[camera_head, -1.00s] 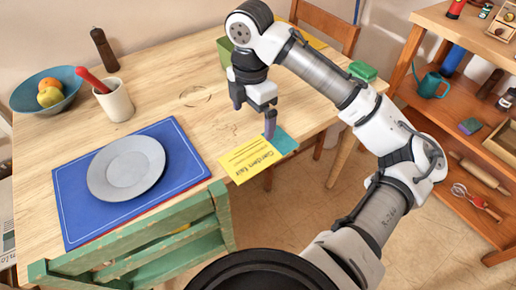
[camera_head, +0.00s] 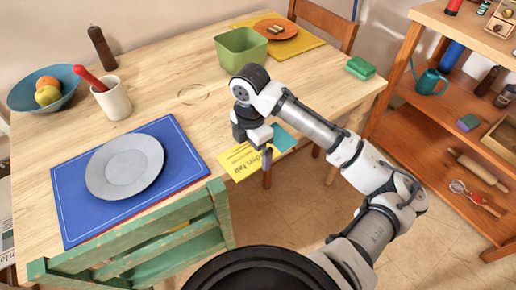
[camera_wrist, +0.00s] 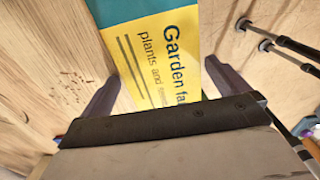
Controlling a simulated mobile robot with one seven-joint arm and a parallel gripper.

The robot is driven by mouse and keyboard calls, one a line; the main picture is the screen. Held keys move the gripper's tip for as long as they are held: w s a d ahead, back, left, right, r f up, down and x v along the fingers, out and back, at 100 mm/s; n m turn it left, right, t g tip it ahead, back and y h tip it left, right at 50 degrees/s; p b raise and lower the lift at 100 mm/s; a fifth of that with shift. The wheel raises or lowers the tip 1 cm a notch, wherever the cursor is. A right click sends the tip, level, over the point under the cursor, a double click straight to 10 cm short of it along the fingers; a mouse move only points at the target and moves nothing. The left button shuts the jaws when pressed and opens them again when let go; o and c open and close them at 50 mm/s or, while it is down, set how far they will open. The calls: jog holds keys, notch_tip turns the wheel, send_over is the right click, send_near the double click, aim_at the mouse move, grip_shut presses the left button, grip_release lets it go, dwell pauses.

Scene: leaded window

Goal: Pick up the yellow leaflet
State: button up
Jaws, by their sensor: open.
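The yellow leaflet (camera_head: 242,161) lies flat at the table's front edge, with part of it sticking out past the edge. It bears dark printed text and has a teal end (camera_head: 284,138). My gripper (camera_head: 256,152) is over the leaflet and hides part of it. In the wrist view the leaflet (camera_wrist: 158,58) runs between my two open fingers (camera_wrist: 155,90), one on each side of it. I cannot tell how far the fingertips are above or below the leaflet.
A blue mat (camera_head: 72,196) with a grey plate (camera_head: 124,167) lies to the left. A green chair (camera_head: 165,240) stands at the front edge. A green tub (camera_head: 240,50) and a green sponge (camera_head: 361,68) are farther back. Shelves (camera_head: 445,110) stand to the right.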

jog(key=c, duration=0.7)
jog(key=shift+r, duration=0.1)
